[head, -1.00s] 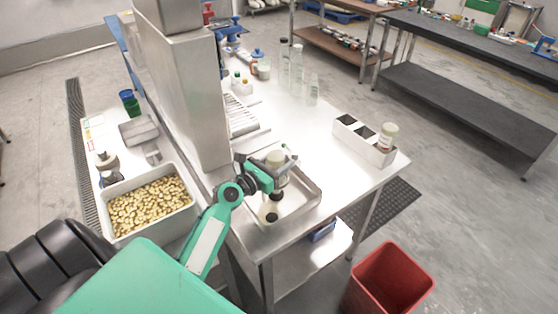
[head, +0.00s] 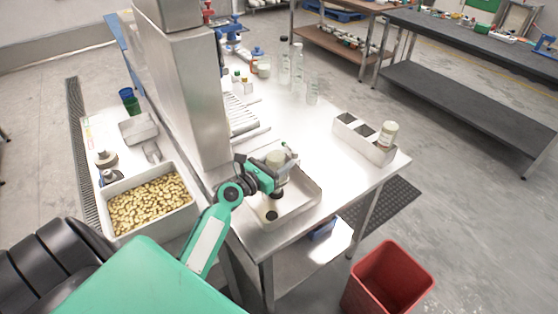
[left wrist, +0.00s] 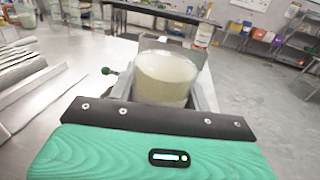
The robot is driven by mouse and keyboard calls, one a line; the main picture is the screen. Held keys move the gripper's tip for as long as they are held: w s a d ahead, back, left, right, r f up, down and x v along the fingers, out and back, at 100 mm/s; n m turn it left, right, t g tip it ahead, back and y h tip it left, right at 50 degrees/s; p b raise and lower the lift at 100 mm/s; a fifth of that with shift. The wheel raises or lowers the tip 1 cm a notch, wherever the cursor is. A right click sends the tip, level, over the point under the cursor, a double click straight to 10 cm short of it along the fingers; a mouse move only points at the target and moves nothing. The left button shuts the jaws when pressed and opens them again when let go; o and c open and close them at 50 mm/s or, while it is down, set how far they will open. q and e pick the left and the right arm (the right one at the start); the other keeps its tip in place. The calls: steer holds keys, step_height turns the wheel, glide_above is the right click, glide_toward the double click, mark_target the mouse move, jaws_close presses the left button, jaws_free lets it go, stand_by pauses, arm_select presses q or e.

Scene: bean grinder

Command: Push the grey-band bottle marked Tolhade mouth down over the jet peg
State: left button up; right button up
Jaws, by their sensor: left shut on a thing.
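My left gripper (head: 277,172) is shut on a bottle (head: 274,158), which it holds upside down over the shallow metal tray (head: 312,203) at the near end of the bench. The bottle's pale, flat base faces up and also shows in the left wrist view (left wrist: 166,72). Its band and marking are hidden by the gripper, so I cannot read them. A dark round part shows just under the bottle; I cannot tell whether it is the bottle's mouth or a peg. Another small black piece (head: 271,215), perhaps a peg, is in the tray nearer me. My right gripper is out of view.
A rack (head: 362,140) holds another labelled bottle (head: 388,133) at the bench's right edge. Clear bottles (head: 297,70) stand further back. A steel column (head: 185,95) rises close left of the arm. A bin of beans (head: 150,203) and a red bucket (head: 390,280) flank the bench's near end.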

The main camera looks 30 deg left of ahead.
arm_select(q)
steer(key=o, duration=1.6)
steer(key=shift+s, duration=0.1)
steer(key=shift+s+a, duration=0.25)
steer(key=shift+s, duration=0.9)
steer(key=shift+s+a, duration=0.2)
steer(key=shift+s, duration=0.9)
steer(key=shift+s+a, duration=0.2)
steer(key=shift+s, duration=0.9)
